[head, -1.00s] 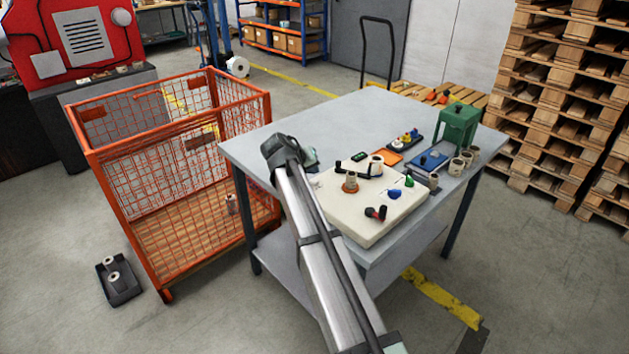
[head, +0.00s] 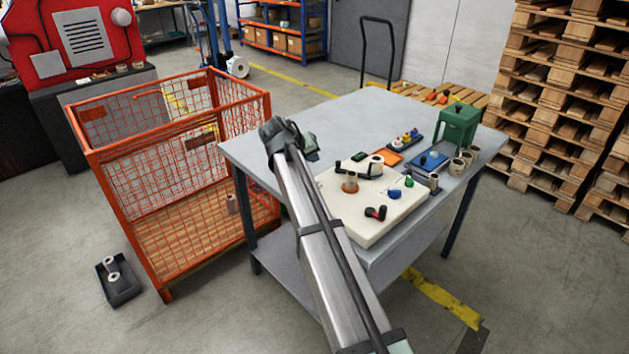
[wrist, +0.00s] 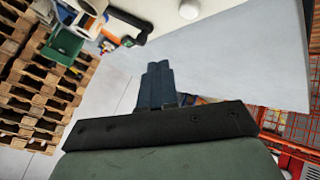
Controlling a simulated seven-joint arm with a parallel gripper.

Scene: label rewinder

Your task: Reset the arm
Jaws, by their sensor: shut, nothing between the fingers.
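My arm reaches over the near left part of the grey table (head: 262,150) in the head view, left of the cream rewinder base (head: 362,224). In the wrist view my gripper (wrist: 158,70) is shut and empty, its dark fingers together. A short cardboard core (head: 351,181) stands on an orange ring on the base. The gripper is apart from all of these.
A green stand (head: 459,124), a blue pad (head: 430,162) and several cores (head: 458,167) stand at the table's right. An orange mesh cage (head: 165,185) stands left of the table. A black tray (head: 119,284) lies on the floor. The table's back left is clear.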

